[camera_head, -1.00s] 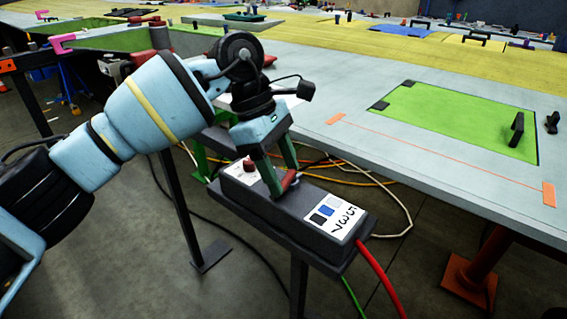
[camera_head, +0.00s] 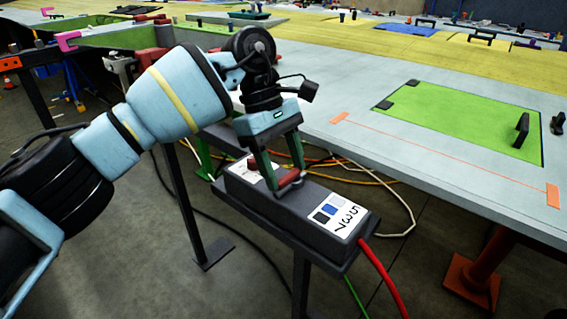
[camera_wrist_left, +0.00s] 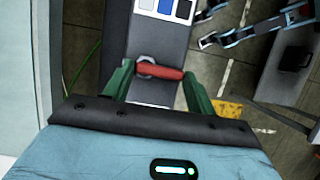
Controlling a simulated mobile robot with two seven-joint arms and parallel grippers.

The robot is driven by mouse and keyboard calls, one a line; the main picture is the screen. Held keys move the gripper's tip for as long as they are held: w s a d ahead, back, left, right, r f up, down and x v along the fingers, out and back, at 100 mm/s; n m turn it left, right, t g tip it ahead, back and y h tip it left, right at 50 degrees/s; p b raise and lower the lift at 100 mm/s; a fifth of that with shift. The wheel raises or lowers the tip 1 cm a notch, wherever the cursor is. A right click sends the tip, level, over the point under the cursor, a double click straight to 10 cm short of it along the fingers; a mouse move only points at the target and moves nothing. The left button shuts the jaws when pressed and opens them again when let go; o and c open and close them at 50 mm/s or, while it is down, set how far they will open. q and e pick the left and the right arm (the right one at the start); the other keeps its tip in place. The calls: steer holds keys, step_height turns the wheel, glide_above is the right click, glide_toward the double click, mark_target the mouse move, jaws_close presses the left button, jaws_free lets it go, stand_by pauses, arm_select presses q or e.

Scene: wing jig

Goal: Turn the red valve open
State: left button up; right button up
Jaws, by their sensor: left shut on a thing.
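The red valve handle (camera_head: 289,182) is a short red bar on top of a long dark grey box (camera_head: 320,201). My left gripper (camera_head: 288,180) is over the box, with its green fingers pointing down and shut on the handle. In the left wrist view the red handle (camera_wrist_left: 160,72) lies crosswise between the two green fingers, with a grey piece at its left end. The fingers partly hide the handle's base. My right gripper is not in view.
The box bears a white label with blue and dark squares (camera_head: 333,214) and another red part (camera_head: 254,162), partly behind a finger. A red hose (camera_head: 380,276) leaves its right end. The large grey table (camera_head: 420,170) with a green panel (camera_head: 455,119) stands close on the right.

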arm_select(q)
steer(key=o, duration=1)
steer(key=shift+v, duration=3.95)
steer(key=shift+f, duration=0.1)
